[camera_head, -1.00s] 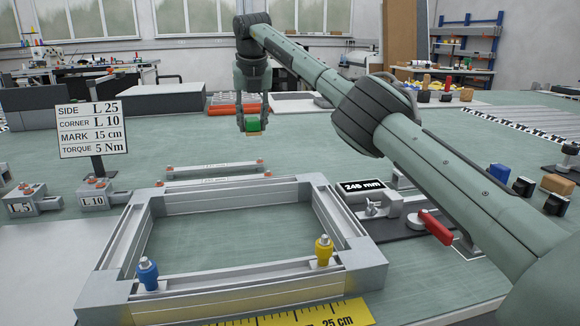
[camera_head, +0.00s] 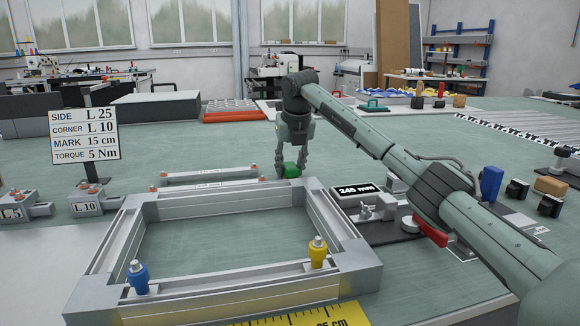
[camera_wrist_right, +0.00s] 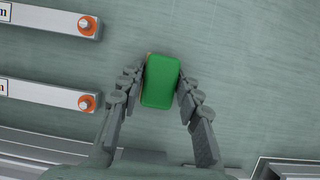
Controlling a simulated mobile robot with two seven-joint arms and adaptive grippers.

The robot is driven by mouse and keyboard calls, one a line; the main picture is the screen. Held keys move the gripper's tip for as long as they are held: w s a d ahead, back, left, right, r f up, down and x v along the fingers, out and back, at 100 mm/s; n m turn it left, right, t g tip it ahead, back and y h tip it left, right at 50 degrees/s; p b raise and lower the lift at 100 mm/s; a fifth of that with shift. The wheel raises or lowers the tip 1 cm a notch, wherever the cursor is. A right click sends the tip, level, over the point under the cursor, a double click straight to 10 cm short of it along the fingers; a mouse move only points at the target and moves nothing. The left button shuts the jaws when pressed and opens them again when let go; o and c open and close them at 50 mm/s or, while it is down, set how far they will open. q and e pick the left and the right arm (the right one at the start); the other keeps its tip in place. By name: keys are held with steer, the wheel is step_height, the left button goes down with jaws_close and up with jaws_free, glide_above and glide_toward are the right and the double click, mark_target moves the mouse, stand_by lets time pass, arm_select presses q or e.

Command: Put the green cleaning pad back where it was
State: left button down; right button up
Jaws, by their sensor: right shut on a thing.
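The green cleaning pad (camera_head: 290,170) is between the fingers of my right gripper (camera_head: 292,167), low over the table just behind the frame's back right corner. In the right wrist view the green pad (camera_wrist_right: 160,82) sits lengthwise between the two fingers of the right gripper (camera_wrist_right: 162,78), which is shut on its sides. A thin tan edge shows at its left side. I cannot tell whether the pad touches the table. My left gripper is not in view.
The metal frame (camera_head: 225,205) with a blue clamp (camera_head: 138,277) and a yellow clamp (camera_head: 317,252) fills the front. Two bars with orange ends (camera_head: 210,173) lie left of the pad. The 245 mm display (camera_head: 356,189) stands to the right. Table behind the pad is clear.

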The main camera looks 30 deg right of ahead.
steer(key=shift+f, duration=0.15)
steer(key=o, duration=1)
steer(key=shift+r, duration=0.2)
steer(key=v, duration=1.2)
steer(key=shift+b, duration=0.3)
steer(key=shift+f, duration=0.1)
